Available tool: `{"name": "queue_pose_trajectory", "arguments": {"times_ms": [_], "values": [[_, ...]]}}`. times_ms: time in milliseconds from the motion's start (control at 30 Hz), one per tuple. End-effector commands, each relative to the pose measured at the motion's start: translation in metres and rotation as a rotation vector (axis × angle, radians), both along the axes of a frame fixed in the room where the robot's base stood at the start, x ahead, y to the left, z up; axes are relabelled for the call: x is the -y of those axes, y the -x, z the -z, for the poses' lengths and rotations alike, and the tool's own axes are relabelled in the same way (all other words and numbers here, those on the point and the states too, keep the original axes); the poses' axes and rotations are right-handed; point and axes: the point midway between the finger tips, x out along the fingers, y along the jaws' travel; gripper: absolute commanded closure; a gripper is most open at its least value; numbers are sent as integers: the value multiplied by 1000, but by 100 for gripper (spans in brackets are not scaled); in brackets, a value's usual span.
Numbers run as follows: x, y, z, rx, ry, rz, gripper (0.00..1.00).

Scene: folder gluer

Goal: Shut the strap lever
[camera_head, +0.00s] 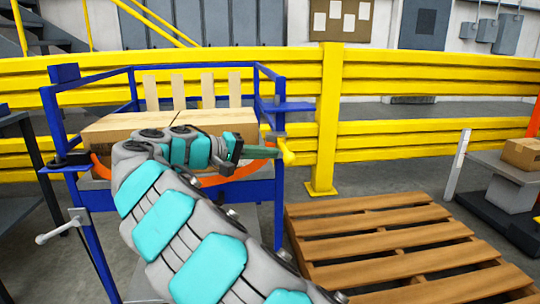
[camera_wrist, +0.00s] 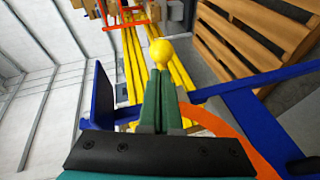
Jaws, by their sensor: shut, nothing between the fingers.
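The strap lever (camera_head: 287,153) has a yellow handle and stands at the right front post of a blue frame. In the wrist view its round yellow knob (camera_wrist: 161,51) lies just beyond my fingertips. My gripper (camera_head: 277,153) is shut and empty, with its green fingers pointing right at the lever. The fingers also show in the wrist view (camera_wrist: 160,78). I cannot tell whether they touch the knob. An orange strap (camera_head: 225,177) runs across the front of the frame, in front of cardboard boxes (camera_head: 105,129). My arm hides part of the strap and boxes.
The blue frame (camera_head: 265,200) has posts and rails close around my gripper. A grey handle with a pale ball (camera_head: 58,232) sticks out at its left. A wooden pallet (camera_head: 390,240) lies on the floor to the right. Yellow guard rails (camera_head: 400,65) run behind.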

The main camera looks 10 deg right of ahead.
Motion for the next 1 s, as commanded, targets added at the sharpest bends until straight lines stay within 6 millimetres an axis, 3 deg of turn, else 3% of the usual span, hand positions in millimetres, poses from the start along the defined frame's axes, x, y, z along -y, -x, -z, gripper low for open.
{"name": "queue_pose_trajectory", "arguments": {"times_ms": [1000], "values": [[18,6,2,2,-2,-50,100]]}}
